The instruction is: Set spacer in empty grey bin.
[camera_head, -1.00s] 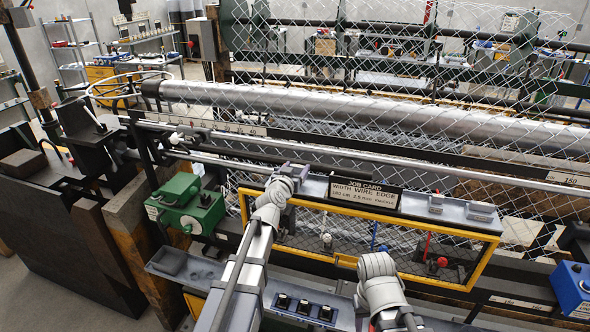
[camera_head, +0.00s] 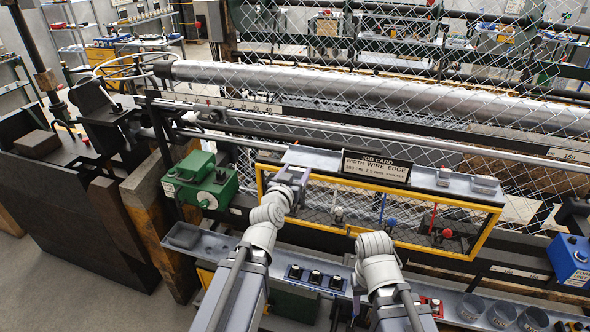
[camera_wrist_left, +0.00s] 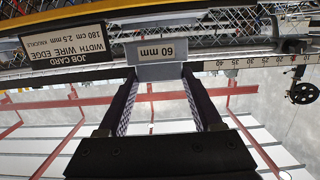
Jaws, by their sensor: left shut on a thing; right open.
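The spacer (camera_wrist_left: 162,71) is a grey block with a white "60 mm" label. In the left wrist view it sits between the two fingertips of my left gripper (camera_head: 291,178), which is shut on it. In the head view, the gripper is in front of the yellow frame's upper left part, and the spacer is hard to make out there.
The yellow frame (camera_head: 403,246) and job card (camera_head: 377,166) stand ahead. Two small grey blocks lie on the shelf. A green box (camera_head: 200,184) stands between my left gripper and the ledge's left end.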

